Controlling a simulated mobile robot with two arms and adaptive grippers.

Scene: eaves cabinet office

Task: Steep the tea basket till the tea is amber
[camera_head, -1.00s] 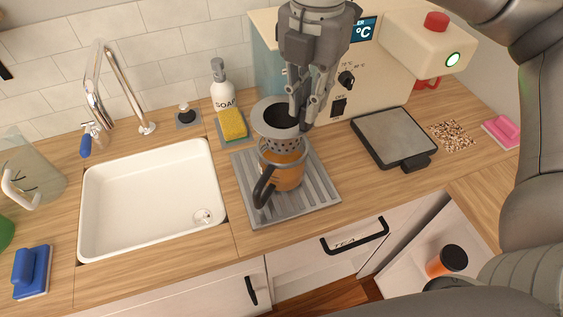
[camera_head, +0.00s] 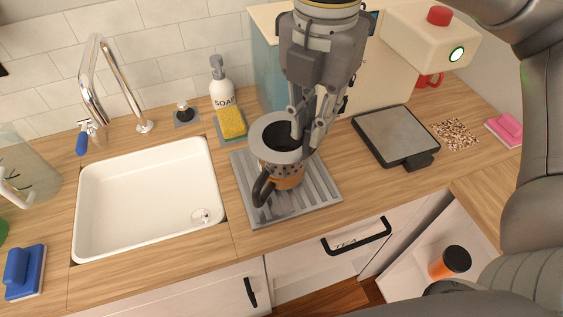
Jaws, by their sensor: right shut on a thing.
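The tea basket (camera_head: 279,151) is a grey perforated cup with a wide rim and dark contents. It sits low in the mouth of a mug (camera_head: 289,181) filled with an orange-amber look and a black handle at the left. The mug stands on the ribbed grey drip tray (camera_head: 318,192). My right gripper (camera_head: 306,142) reaches down from above and is shut on the right side of the basket's rim. The basket hides the liquid's surface. My left gripper is not in view.
A white sink (camera_head: 150,195) with a tap is to the left. A soap bottle (camera_head: 221,90) and a yellow sponge (camera_head: 232,123) stand behind the tray. The cream machine (camera_head: 425,40) is behind, with a grey scale-like plate (camera_head: 394,136) at right. An open drawer holds an orange jar (camera_head: 447,263).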

